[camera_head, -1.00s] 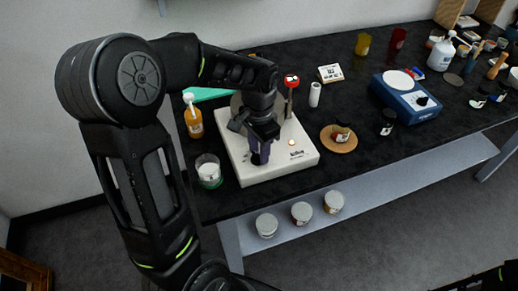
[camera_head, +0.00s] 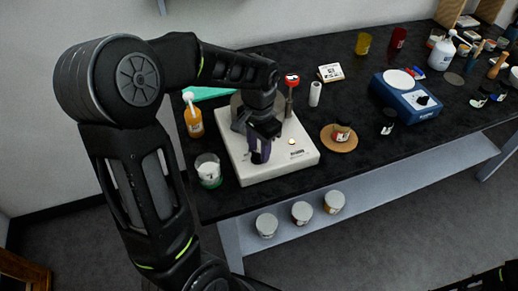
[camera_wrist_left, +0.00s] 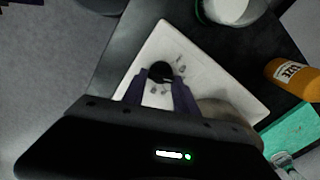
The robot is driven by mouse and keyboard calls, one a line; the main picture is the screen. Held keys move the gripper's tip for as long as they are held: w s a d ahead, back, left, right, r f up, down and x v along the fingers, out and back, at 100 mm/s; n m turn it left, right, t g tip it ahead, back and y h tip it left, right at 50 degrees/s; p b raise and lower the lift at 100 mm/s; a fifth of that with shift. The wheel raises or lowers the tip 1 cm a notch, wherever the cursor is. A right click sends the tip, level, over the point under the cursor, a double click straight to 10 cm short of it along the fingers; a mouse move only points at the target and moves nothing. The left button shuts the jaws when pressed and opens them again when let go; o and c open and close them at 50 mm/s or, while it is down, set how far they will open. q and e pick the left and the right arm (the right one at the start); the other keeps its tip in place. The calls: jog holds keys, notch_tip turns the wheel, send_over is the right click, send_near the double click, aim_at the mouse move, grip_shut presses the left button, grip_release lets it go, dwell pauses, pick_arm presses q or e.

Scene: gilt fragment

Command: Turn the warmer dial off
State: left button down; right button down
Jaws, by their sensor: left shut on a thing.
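In the head view the gripper hides the dial. The dial's exact setting cannot be read. My right gripper is not in view.
An orange pump bottle (camera_head: 194,120) and a white-filled jar (camera_head: 208,170) stand left of the warmer. A red-topped stick (camera_head: 291,80) is behind it. A cork coaster with a jar (camera_head: 340,137) and a blue device (camera_head: 405,100) are to the right.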

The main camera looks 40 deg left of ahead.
aim_at(257, 152)
pick_arm(q)
jog(key=n+b, duration=0.1)
jog(key=n, duration=0.4)
jog(key=shift+a, duration=0.1)
jog(key=n+b, duration=0.1)
jog(key=n, duration=0.4)
jog(key=shift+a+n, duration=0.1)
jog(key=shift+n, duration=0.2)
jog(key=c, duration=1)
grip_release()
jog(key=shift+o, duration=0.2)
notch_tip(257, 152, up, 8)
jog(key=shift+f+b, duration=0.1)
jog(key=shift+b, duration=0.35)
